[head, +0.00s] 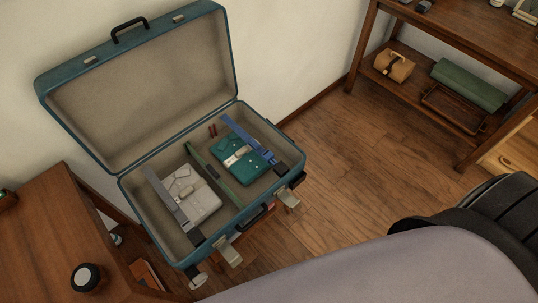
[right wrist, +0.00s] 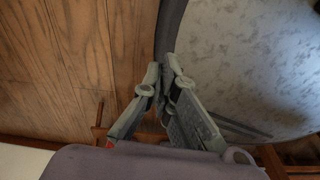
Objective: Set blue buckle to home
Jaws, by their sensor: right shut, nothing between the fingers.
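An open teal suitcase (head: 148,212) stands left of the middle in the head view, its lid leaning up against the wall. In its right half a blue strap (head: 250,139) runs diagonally over the right side of a folded teal garment (head: 235,163). My right gripper (right wrist: 163,66) shows only in the right wrist view, shut and empty, away from the suitcase. My left gripper is not in view.
A wooden desk (head: 40,240) stands left, a shelf table (head: 460,45) at upper right. The wrist view shows a pale mottled surface (right wrist: 250,60) with a dark rim.

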